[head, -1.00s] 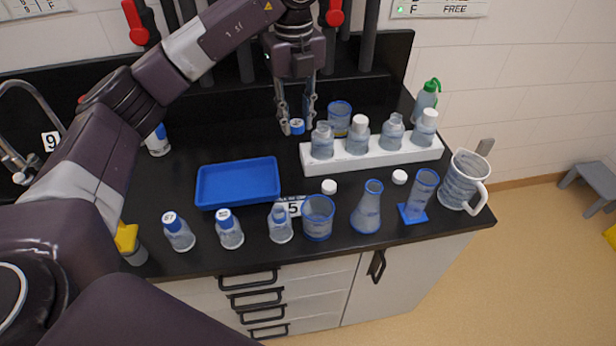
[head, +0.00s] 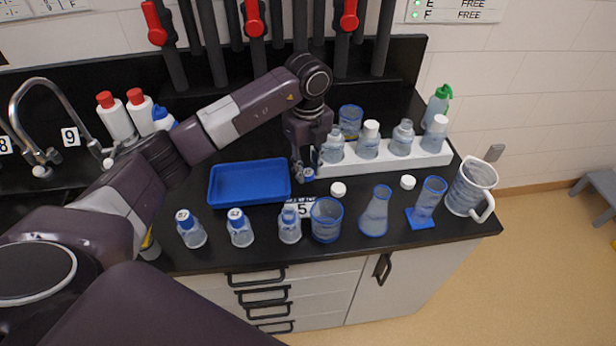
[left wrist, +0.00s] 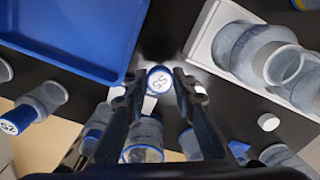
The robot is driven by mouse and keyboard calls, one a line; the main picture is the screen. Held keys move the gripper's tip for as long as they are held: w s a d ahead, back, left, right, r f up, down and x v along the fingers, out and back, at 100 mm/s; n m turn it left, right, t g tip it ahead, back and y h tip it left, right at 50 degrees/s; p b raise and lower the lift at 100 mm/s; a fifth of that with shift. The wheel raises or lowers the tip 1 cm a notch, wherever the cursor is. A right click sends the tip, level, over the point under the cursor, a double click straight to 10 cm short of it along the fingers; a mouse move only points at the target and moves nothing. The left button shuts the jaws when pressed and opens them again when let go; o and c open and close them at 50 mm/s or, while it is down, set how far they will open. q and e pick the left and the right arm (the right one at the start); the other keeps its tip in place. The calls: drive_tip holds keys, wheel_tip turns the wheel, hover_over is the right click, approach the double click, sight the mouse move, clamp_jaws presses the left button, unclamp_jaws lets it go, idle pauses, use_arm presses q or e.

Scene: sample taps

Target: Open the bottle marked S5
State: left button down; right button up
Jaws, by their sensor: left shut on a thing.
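My left gripper (head: 303,174) is shut on a small blue cap (head: 309,174) whose white top reads S5 in the left wrist view (left wrist: 159,79). It holds the cap above the counter, between the blue tray and the white rack, apart from any bottle. A clear bottle (head: 290,228) stands upright in the front row before a card ending in 5 (head: 304,211). It looks uncapped, with a bluish neck; I cannot read a mark on it. Two similar bottles, left (head: 191,234) and middle (head: 240,232), wear blue caps. My right gripper is not in view.
A blue tray (head: 250,201) lies left of the gripper. A white rack (head: 385,168) with several bottles stands right. A beaker (head: 326,222), flask (head: 374,214), cylinder (head: 428,199) and jug (head: 470,190) line the front right. White caps (head: 338,190) lie loose.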

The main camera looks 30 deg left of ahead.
sight(308, 189)
use_arm(q)
wheel_tip(308, 189, down, 4)
drive_tip(key=shift+f+p, duration=0.1)
drive_tip(key=shift+p, duration=0.45)
drive_tip(key=shift+f, duration=0.2)
drive_tip(key=shift+f, duration=0.2)
drive_tip(key=c, duration=1.6)
unclamp_jaws()
